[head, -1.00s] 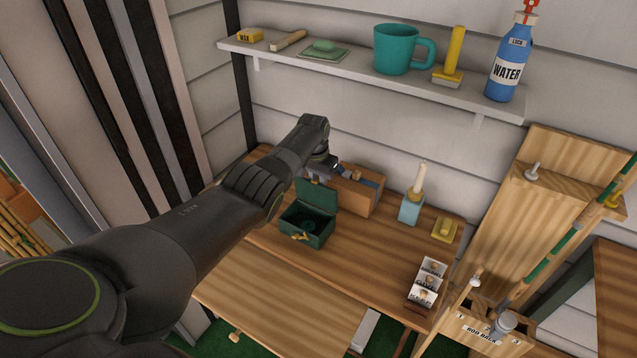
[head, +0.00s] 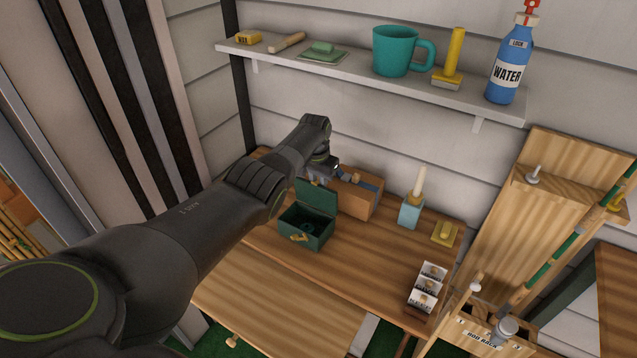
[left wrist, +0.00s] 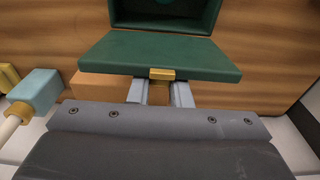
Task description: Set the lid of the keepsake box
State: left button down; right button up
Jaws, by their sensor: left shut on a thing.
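The dark green keepsake box (head: 318,243) stands on the wooden bench, open towards the front, with a round dark thing inside and a gold catch (head: 299,238) on its front. Its green lid (head: 317,197) is raised at the back of the box. In the left wrist view the lid (left wrist: 160,53) lies across the middle, with the open box (left wrist: 195,14) beyond it. My left gripper (head: 325,172) is behind the raised lid, its tips partly hidden. In the left wrist view its fingers (left wrist: 160,93) are shut on the lid's edge at the gold tab (left wrist: 162,73). My right gripper is not in view.
A brown wooden box (head: 358,199) stands close behind the keepsake box. A candle in a pale blue holder (head: 411,211), a yellow block (head: 445,232) and white labelled cards (head: 428,287) are to the right. A shelf (head: 470,102) hangs above. Bench front is clear.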

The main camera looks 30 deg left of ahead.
pick_arm(q)
jog(key=shift+s+f, duration=0.2)
jog(key=shift+f, duration=0.1)
jog(key=c, duration=1.8)
grip_release()
jog(key=o, duration=0.5)
jog(key=shift+w, duration=0.25)
jog(key=shift+r, duration=0.1)
jog(key=shift+r, duration=0.5)
jog(key=r+p, duration=0.1)
jog(key=r, duration=0.3)
jog(key=shift+s+a+r+p, duration=0.1)
jog(key=shift+s+r+p, duration=0.1)
jog(key=shift+p, duration=0.2)
jog(key=r, duration=0.4)
jog(key=r+b, duration=0.1)
jog(key=r, duration=0.3)
jog(key=s+r, duration=0.1)
jog(key=r, duration=0.2)
jog(key=shift+s+r+b, duration=0.1)
jog(key=shift+r+b, duration=0.25)
jog(key=shift+r, duration=0.05)
